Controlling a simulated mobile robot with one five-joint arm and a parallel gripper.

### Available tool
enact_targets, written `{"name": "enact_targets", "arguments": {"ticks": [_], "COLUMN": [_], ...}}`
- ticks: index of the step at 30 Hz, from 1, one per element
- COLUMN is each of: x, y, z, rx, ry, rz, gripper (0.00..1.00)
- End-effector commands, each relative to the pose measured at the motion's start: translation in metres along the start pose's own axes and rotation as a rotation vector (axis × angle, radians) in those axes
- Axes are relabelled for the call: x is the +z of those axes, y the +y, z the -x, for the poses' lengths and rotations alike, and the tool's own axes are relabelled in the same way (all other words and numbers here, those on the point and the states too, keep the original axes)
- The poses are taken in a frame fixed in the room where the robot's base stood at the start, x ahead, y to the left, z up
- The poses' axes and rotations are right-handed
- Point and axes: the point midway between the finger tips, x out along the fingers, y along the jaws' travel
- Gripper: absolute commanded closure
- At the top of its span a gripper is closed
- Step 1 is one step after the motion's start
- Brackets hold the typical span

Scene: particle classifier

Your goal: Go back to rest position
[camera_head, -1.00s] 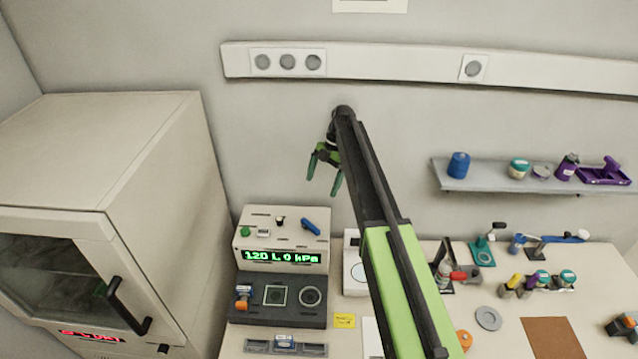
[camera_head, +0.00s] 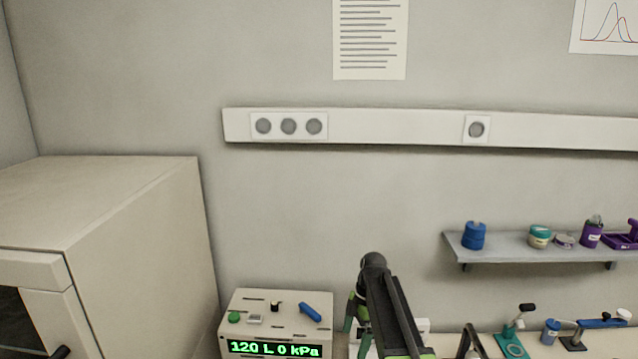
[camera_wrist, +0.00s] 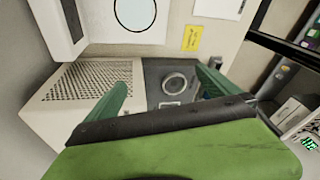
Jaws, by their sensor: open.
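My gripper (camera_head: 355,325) shows low in the head view, just right of the control box, with its green fingers pointing down and its lower part cut off by the picture edge or my arm. In the wrist view my gripper (camera_wrist: 160,90) has its two green fingers spread apart with nothing between them. Beyond them is a dark base with a round ring (camera_wrist: 175,83).
The control box (camera_head: 275,320) reads "120 L 0 kPa". A large beige cabinet (camera_head: 120,215) stands at left. A wall shelf (camera_head: 520,250) holds jars at right. Small stands (camera_head: 512,345) are below it.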

Motion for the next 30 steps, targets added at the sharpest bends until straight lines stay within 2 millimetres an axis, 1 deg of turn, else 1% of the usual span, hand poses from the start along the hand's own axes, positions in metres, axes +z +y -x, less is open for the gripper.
{"name": "enact_targets", "arguments": {"ticks": [1, 2, 3, 4, 5, 6, 8, 9, 10, 12, 15, 18, 21, 30], "x": [0.009, 0.012, 0.017, 0.021, 0.023, 0.026, 0.029, 0.029, 0.03, 0.033, 0.038, 0.038, 0.039, 0.039], "y": [-0.036, -0.051, -0.071, -0.086, -0.101, -0.119, -0.142, -0.153, -0.159, -0.165, -0.16, -0.157, -0.157, -0.157], "z": [-0.037, -0.047, -0.059, -0.067, -0.074, -0.079, -0.081, -0.079, -0.078, -0.078, -0.076, -0.076, -0.076, -0.076], "rx": [0.012, 0.024, 0.042, 0.058, 0.077, 0.104, 0.148, 0.178, 0.2, 0.244, 0.285, 0.298, 0.3, 0.299], "ry": [-0.023, -0.037, -0.057, -0.07, -0.082, -0.096, -0.107, -0.109, -0.108, -0.098, -0.075, -0.055, -0.05, -0.05], "rz": [-0.131, -0.229, -0.37, -0.483, -0.601, -0.759, -0.99, -1.134, -1.235, -1.444, -1.661, -1.776, -1.814, -1.812], "gripper": [0.0, 0.0, 0.0, 0.0, 0.0, 0.0, 0.0, 0.0, 0.0, 0.0, 0.0, 0.0, 0.0, 0.0]}}
